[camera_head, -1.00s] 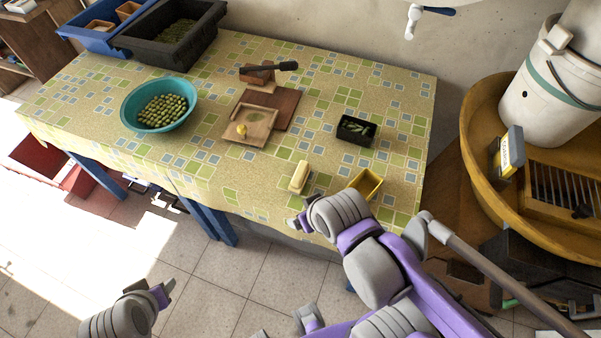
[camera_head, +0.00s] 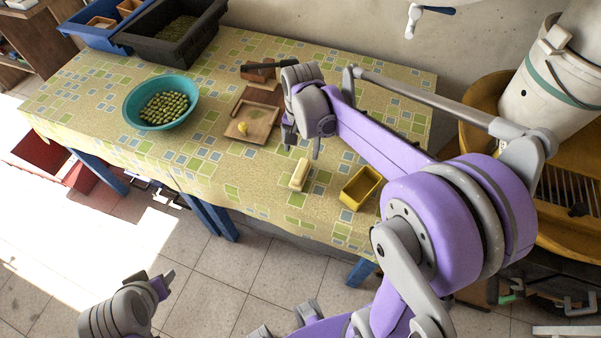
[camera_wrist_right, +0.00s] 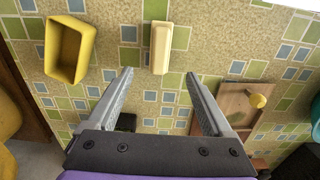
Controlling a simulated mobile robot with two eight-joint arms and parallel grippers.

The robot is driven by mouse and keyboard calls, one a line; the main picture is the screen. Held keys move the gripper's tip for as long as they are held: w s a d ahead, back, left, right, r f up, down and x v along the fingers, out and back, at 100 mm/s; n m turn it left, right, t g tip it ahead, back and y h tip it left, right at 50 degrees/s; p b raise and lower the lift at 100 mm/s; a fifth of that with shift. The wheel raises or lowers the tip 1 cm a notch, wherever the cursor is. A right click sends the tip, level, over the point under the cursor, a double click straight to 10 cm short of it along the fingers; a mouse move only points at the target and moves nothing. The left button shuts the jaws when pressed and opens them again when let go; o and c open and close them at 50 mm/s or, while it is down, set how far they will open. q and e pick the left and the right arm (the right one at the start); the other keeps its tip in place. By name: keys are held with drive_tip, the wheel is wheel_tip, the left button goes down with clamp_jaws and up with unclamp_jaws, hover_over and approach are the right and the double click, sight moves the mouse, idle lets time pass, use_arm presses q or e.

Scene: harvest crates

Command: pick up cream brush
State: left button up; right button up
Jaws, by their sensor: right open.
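The cream brush (camera_head: 299,175) lies on the patterned tablecloth near the table's front edge. It also shows in the right wrist view (camera_wrist_right: 161,48), just beyond the fingertips and between their lines. My right gripper (camera_head: 302,143) is above the table, behind the brush in the head view. In the right wrist view the right gripper (camera_wrist_right: 158,82) is open with nothing between its fingers. My left gripper (camera_head: 166,281) is low at the bottom left, away from the table; its jaw state is unclear.
A yellow box (camera_head: 361,188) stands right of the brush. A wooden tray (camera_head: 262,126) with a yellow item, a teal bowl (camera_head: 190,98) of green fruit and a black crate (camera_head: 205,38) stand farther left and back. My right arm hides the table's right part.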

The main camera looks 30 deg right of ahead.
sight(301, 169)
drive_tip(key=f, duration=0.9)
drive_tip(key=shift+s+a+f, duration=0.2)
drive_tip(key=shift+f, duration=0.2)
clamp_jaws()
